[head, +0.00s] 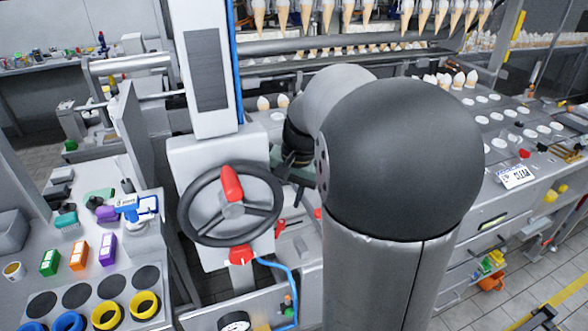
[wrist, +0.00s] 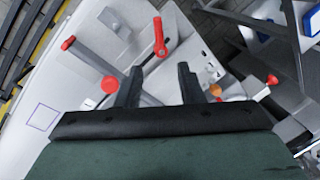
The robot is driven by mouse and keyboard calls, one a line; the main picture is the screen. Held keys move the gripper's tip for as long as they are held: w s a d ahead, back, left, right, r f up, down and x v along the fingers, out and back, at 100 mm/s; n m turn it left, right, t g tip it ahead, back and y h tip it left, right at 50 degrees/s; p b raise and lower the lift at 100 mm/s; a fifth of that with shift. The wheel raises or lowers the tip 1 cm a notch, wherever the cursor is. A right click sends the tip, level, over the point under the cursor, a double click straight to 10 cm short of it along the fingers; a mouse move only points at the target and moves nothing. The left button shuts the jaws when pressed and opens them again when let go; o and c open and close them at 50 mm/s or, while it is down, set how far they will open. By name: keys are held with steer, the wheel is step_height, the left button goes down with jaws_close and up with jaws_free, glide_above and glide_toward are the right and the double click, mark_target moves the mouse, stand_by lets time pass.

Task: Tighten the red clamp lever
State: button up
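In the wrist view, my gripper (wrist: 158,82) is open, with its two dark fingers apart and nothing held between them. A red lever (wrist: 159,37), which looks like the clamp lever, stands on a pale metal plate beyond the fingertips, apart from them. In the head view, a small red lever (head: 280,227) sits just right of the black handwheel; I cannot tell for certain that it is the same one. In the head view, my gripper (head: 294,160) is partly hidden behind my arm.
The black handwheel (head: 187,205) carries a red knob (head: 231,184), with a red part (head: 241,256) below it. In the wrist view, a red-tipped rod (wrist: 68,43) and an orange-red knob (wrist: 109,85) are near the left finger. Another orange knob (wrist: 215,90) is by the right finger.

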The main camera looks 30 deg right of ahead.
step_height(320, 180, up, 8)
steer(key=s+d, duration=0.1)
stand_by(0.4)
